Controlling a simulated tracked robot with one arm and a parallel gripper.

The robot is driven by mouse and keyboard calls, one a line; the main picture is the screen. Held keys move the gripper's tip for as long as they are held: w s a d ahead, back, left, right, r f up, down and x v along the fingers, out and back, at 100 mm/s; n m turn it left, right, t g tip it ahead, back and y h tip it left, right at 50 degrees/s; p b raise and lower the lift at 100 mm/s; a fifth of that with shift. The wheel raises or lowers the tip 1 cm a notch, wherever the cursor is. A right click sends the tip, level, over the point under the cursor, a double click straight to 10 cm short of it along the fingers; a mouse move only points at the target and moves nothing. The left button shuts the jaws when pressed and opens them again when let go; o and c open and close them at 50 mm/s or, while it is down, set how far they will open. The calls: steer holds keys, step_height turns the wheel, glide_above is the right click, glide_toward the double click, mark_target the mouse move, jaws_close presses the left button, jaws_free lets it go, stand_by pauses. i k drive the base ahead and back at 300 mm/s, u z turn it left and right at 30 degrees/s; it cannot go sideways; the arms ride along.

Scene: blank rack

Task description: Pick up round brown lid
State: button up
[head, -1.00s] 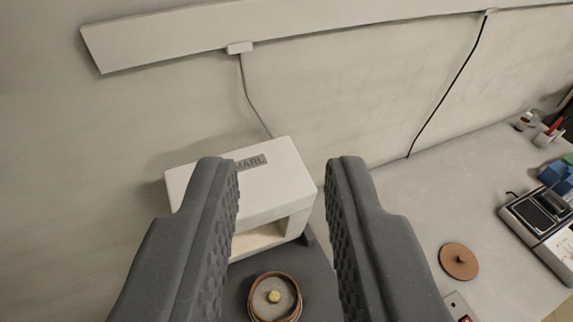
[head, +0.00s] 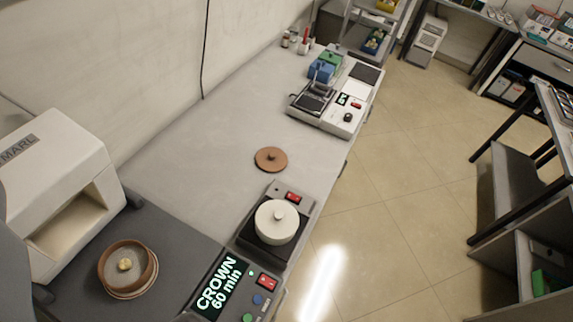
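The round brown lid (head: 270,159) lies flat on the light grey worktop, near the middle of the view. It has a small dark knob at its centre, and nothing covers it. My gripper's fingertips are out of view. A smooth grey shape cut off at the lower left edge may be part of my gripper, but I cannot tell.
A white-lidded pot (head: 277,222) sits on a black plate near the lid. A brown-rimmed round dish (head: 127,267) and a white machine (head: 57,190) stand lower left. A balance-like device (head: 325,103) stands beyond the lid. The worktop (head: 215,140) around the lid is clear.

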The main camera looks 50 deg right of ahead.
mark_target(271, 159)
steer(key=u, duration=0.05)
steer(key=k, duration=1.3)
steer(key=u, duration=0.5)
steer(key=i, duration=1.55)
steer(key=z, duration=0.85)
